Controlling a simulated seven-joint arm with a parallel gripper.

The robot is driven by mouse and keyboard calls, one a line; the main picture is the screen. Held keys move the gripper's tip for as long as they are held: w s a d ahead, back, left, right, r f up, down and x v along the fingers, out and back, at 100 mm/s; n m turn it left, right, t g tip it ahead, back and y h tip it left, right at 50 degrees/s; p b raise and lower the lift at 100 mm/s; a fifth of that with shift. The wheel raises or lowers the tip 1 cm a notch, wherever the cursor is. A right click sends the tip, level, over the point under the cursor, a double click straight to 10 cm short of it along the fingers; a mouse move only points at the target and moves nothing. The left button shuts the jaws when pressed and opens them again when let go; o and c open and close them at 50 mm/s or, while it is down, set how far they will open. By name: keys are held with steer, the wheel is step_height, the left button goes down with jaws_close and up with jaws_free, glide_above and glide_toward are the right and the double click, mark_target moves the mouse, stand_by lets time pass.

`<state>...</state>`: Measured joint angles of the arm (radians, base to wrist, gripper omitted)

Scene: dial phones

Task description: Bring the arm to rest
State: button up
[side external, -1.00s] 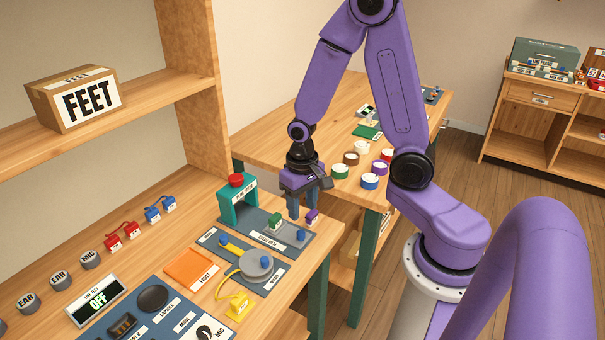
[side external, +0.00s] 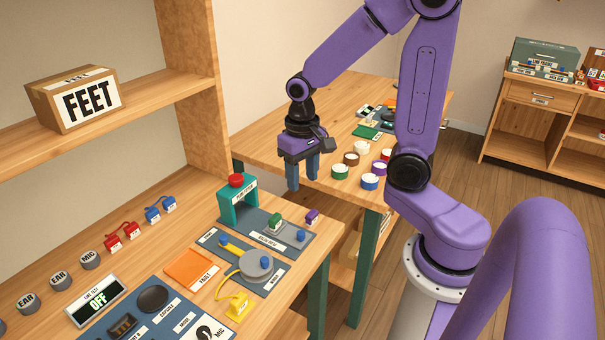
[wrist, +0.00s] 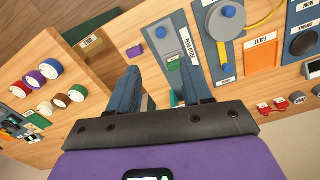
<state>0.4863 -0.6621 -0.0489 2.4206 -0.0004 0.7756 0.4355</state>
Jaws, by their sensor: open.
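My gripper (side external: 303,182) is open and empty, held in the air above the near bench, pointing down. In the wrist view its two blue fingers (wrist: 163,92) stand apart with nothing between them. The purple block also shows in the wrist view (wrist: 135,51), left of the plate. None of these touches my gripper.
A second bench (side external: 290,122) behind holds several coloured round pots (side external: 340,172). A shelf with a FEET box (side external: 76,99) stands left.

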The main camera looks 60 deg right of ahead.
steer(key=s+a+r+n, duration=0.1)
steer(key=s+a+n, duration=0.3)
steer(key=s+n, duration=0.3)
steer(key=s+a+r+n, duration=0.2)
steer(key=s+a+n, duration=0.1)
steer(key=s+n, duration=0.5)
steer(key=shift+s+a+n, duration=0.3)
steer(key=shift+s+a, duration=0.1)
steer(key=shift+s, duration=0.55)
